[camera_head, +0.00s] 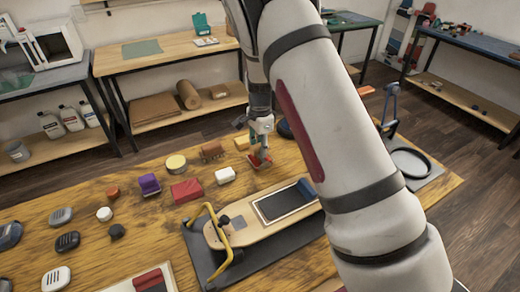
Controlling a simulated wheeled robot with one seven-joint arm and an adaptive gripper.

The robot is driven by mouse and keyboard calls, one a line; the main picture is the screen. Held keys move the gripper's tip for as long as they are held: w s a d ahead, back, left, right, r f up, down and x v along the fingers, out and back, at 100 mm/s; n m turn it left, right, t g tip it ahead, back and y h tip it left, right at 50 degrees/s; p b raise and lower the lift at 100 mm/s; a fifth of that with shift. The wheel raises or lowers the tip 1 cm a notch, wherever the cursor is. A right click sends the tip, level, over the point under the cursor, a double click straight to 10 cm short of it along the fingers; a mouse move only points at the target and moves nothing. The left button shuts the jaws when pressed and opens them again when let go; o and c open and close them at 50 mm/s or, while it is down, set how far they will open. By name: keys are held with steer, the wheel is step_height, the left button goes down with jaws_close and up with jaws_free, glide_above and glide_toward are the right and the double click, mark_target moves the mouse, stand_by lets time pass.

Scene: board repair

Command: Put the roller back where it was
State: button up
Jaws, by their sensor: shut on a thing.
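My gripper (262,145) is beyond the skateboard, low over the far side of the wooden table. It is shut on a small red thing (258,163), which looks like the roller. The fingers and the small size hide its full shape. I cannot tell whether it touches the table. The skateboard deck (240,232) lies on a dark grey mat (196,245), with a yellow clamp (222,240) at its left end. A dark sheet with a pale border (280,203) lies on the deck, with a blue piece (307,190) at its right end.
A white block (225,175), a red block (187,190), a yellow-topped tin (176,163) and a brown item (212,150) stand left of my gripper. Wheels and other small parts fill the table's left. A black ring (410,163) lies right, beyond my arm. My arm hides the table's right middle.

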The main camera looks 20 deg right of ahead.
steer(key=shift+f, duration=0.5)
steer(key=shift+f, duration=0.1)
steer(key=shift+f, duration=0.25)
steer(key=shift+f+b, duration=0.3)
jaws_close()
steer(key=o, duration=1)
jaws_free()
steer(key=shift+f, duration=0.1)
steer(key=shift+o, duration=0.2)
steer(key=shift+r, duration=0.25)
